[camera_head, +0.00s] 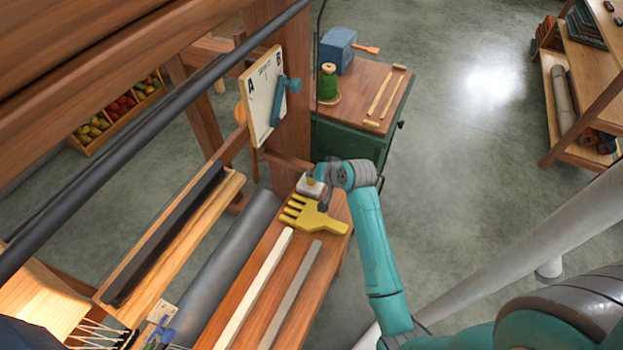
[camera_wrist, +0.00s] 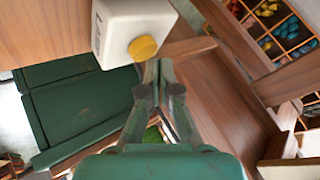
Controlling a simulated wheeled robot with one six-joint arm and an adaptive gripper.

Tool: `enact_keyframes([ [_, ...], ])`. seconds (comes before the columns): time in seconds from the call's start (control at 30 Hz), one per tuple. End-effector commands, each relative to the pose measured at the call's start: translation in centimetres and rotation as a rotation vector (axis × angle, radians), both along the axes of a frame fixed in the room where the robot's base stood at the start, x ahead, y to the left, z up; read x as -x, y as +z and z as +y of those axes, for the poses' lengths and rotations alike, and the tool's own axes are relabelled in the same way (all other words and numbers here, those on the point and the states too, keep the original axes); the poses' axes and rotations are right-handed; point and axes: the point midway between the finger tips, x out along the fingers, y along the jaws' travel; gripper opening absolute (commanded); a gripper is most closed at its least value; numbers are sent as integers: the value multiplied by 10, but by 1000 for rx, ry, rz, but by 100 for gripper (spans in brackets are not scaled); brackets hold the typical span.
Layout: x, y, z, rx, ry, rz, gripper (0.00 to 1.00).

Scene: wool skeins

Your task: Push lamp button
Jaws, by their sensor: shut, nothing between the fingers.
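A white box with a round yellow button (camera_wrist: 143,47) on one face fills the upper middle of the wrist view. The white box (camera_head: 307,188) also shows in the head view, on the end of the wooden bench beside the loom frame, partly covered by my arm. My gripper (camera_wrist: 159,66) is shut and empty. In the wrist view its fingertips appear just beside and below the yellow button. I cannot tell whether they touch it. In the head view my gripper is mostly hidden by my wrist. I cannot make out a lamp.
A yellow comb-like tool (camera_head: 313,217) lies on the bench close to the box, with two long bars nearer. A white selector board (camera_head: 263,97) marked A and B stands behind. A green cabinet (camera_head: 350,138) carries a green spool (camera_head: 327,84). Open floor lies right.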

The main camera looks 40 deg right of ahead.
Motion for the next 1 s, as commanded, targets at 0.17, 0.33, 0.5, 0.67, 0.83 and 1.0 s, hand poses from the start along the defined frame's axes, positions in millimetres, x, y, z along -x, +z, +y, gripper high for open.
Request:
enact_keyframes([
  [0.17, 0, 0, 0, 0, 0, 0, 0],
  [0.33, 0, 5, 0, 0, 0, 0, 0],
  [0.5, 0, 20, 0, 1, -1, -1, 0],
  [0.67, 0, 34, 0, 1, 0, -1, 0],
  [0.83, 0, 48, 0, 1, -1, -1, 0],
  [1.0, 0, 58, 0, 0, -1, 1, 0],
])
